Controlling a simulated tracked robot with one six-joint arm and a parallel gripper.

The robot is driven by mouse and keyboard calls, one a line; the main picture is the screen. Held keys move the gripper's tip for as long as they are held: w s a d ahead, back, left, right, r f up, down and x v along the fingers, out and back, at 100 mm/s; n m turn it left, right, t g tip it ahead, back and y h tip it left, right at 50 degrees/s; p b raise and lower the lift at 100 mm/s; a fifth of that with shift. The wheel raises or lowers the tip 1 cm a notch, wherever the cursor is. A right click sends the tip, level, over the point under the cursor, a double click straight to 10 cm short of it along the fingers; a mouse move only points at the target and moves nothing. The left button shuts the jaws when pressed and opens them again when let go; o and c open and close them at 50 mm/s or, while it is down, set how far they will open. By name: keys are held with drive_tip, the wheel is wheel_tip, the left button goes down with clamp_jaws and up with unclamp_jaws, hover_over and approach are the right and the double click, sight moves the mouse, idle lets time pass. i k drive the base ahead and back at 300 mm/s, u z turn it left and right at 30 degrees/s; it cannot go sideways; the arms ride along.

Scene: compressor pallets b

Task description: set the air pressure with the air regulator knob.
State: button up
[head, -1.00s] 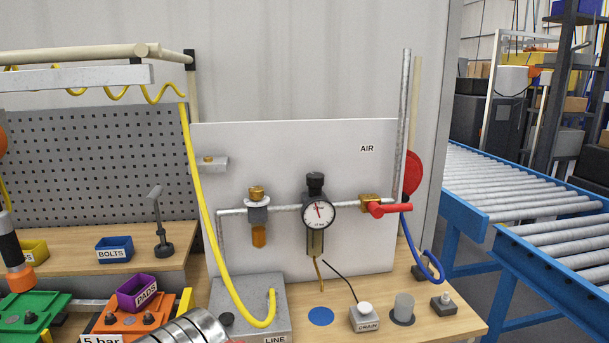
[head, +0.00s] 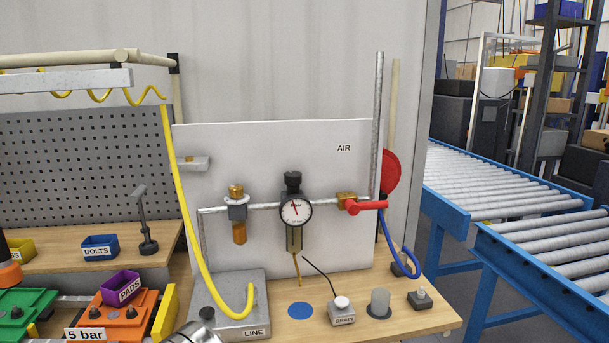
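The air regulator knob (head: 293,179) is a black cap on top of the regulator, at the middle of the white AIR panel (head: 335,245). The round pressure gauge (head: 296,211) sits just below it, white-faced with a dark needle pointing up and slightly left. Its numbers are too small to read. A regulator bowl (head: 294,240) hangs under the gauge. A "5 bar" label (head: 86,334) shows at the bottom left. My gripper is not in view; only a silver part of my arm shows at the bottom edge. Nothing touches the knob.
A red-handled valve (head: 367,206) is right of the regulator, and a brass-topped unit (head: 237,210) is left. A yellow hose (head: 187,220) hangs at the panel's left. The LINE box (head: 235,300), DRAIN button (head: 341,308) and a grey cylinder (head: 379,302) stand on the bench in front.

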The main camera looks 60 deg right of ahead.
sight(292, 178)
drive_tip(key=u, duration=0.05)
drive_tip(key=k, duration=0.35)
drive_tip(key=z, duration=0.75)
drive_tip(key=i, duration=0.7)
drive_tip(key=z, duration=0.3)
